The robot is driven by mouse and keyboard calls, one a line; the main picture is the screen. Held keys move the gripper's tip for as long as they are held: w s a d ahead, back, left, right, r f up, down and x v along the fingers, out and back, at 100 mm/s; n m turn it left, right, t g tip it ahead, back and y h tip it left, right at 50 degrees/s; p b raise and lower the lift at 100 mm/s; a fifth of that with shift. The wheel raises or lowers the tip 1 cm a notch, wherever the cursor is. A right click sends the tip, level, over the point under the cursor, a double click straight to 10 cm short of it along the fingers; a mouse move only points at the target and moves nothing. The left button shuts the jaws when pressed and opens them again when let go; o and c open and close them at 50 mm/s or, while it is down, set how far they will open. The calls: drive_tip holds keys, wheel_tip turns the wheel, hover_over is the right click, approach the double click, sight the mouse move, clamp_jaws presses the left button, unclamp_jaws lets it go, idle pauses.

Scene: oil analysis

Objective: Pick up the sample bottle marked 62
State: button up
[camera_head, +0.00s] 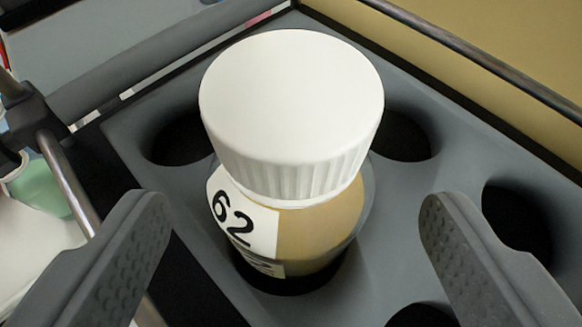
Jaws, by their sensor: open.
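The sample bottle marked 62 (318,228) stands upright in a round hole of a dark grey rack (385,215). It has a wide white ribbed cap (291,95), a white label with black digits, and brownish contents. Its lower end is hidden inside the hole. My gripper (295,220) is open and empty. One textured finger is to the left of the bottle and the other is to the right, with clear gaps on both sides. Neither finger touches the bottle.
Several empty holes (515,220) surround the bottle in the rack. Dark rails (170,60) run along the rack's far left side, and a metal bar (480,55) runs along the upper right. A white container with a green part (40,188) is at the left edge.

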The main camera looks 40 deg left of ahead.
sight(292, 248)
drive_tip(key=shift+x, duration=2.05)
drive_tip(key=c, duration=1.2)
drive_tip(key=shift+c, duration=0.2)
